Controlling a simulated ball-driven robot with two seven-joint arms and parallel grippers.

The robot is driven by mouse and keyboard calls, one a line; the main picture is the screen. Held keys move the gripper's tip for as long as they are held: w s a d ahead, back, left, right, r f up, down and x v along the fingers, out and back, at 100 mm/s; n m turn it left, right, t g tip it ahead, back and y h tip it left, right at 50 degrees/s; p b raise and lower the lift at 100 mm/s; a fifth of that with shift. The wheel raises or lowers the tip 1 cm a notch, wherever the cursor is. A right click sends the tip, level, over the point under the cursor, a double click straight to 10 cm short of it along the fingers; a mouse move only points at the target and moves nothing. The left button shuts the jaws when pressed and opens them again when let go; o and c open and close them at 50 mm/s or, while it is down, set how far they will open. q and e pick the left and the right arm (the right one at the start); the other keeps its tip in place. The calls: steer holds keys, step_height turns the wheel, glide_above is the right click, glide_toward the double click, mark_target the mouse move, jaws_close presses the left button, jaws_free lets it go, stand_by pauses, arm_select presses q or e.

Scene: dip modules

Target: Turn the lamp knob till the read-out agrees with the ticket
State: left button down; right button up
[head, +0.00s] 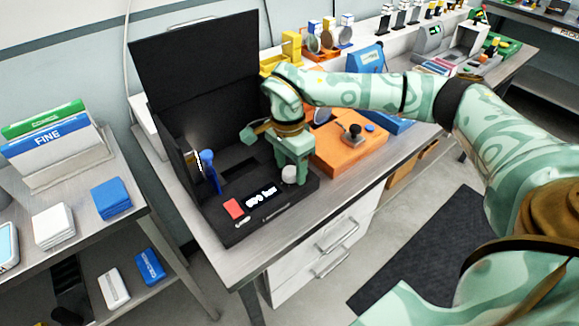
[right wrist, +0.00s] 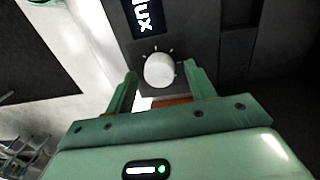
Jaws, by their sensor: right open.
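The black lamp box (head: 270,212) stands open on the bench, with a tall black lid behind it. Its white round knob (head: 289,174) is at the front right corner, beside the lit read-out (head: 262,197). The read-out ends in "lux"; its digits are too small to read surely. My right gripper (head: 293,167) points down over the knob. In the right wrist view the knob (right wrist: 159,70) shows between the open fingertips (right wrist: 161,74), with a gap on each side. I cannot make out a ticket. My left gripper is out of view.
A red block (head: 233,209) sits left of the read-out, and a blue upright piece (head: 208,166) stands inside the box. An orange base (head: 350,158) with a dark knob is close on the right. A side table (head: 75,222) stands at left.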

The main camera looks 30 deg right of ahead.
mark_target(287, 167)
steer(key=c, duration=1)
steer(key=n+p, duration=0.2)
steer(key=p, duration=0.1)
steer(key=shift+r, duration=0.3)
steer(key=shift+f+n+p, duration=0.15)
steer(key=shift+n+p, duration=0.15)
steer(key=shift+p, duration=0.1)
steer(key=shift+w+f, duration=0.1)
steer(key=shift+f, duration=0.05)
steer(key=o, duration=1)
step_height(287, 167, up, 16)
steer(key=p, duration=0.3)
steer(key=shift+w+a, duration=0.2)
steer(key=shift+w, duration=0.2)
